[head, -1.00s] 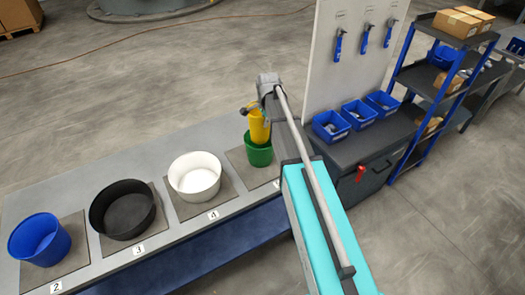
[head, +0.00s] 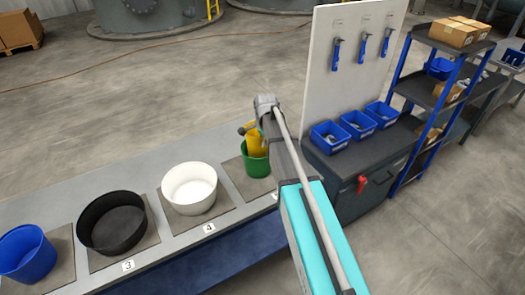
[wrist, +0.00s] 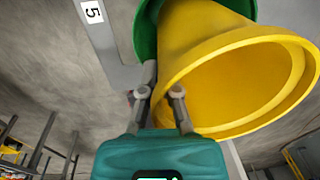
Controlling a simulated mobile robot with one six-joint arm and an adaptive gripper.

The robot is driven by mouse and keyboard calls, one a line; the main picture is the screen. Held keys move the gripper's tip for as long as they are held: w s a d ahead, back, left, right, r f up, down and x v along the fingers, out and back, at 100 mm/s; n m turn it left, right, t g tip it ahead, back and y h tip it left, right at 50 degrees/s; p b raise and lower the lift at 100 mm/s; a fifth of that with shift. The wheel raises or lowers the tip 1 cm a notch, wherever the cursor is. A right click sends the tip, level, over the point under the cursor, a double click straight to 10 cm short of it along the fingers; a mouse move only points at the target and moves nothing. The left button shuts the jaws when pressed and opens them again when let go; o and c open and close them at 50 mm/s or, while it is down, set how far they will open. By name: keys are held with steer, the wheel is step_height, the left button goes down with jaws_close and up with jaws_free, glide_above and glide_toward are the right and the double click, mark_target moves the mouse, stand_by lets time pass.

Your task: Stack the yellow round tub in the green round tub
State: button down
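The green round tub (head: 257,166) stands on the grey mat at the right end of the bench. The yellow round tub (head: 252,147) is at its mouth, its lower part hidden inside the green tub. In the wrist view the yellow tub (wrist: 238,85) shows its open rim, with the green tub (wrist: 146,30) around its far end. The yellow tub looks tilted against the green one. My gripper (wrist: 160,90) has its fingers at the near rim of the yellow tub, one on each side of its wall, and appears shut on it. In the head view my arm partly covers both tubs.
A white tub (head: 189,188), a black tub (head: 112,223) and a blue tub (head: 27,254) stand on mats to the left along the bench. A tool panel (head: 350,65) and a cabinet with blue bins (head: 330,136) stand right of my arm.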

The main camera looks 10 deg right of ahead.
mark_target(263, 151)
steer(key=shift+f+b, duration=2.5)
steer(key=c, duration=0.8)
jaws_free()
steer(key=shift+r, duration=0.2)
step_height(263, 151, up, 13)
steer(key=s+p, duration=0.1)
steer(key=p, duration=1.2)
steer(key=shift+d, duration=0.2)
steer(key=shift+s+f, duration=0.1)
steer(key=shift+s, duration=0.05)
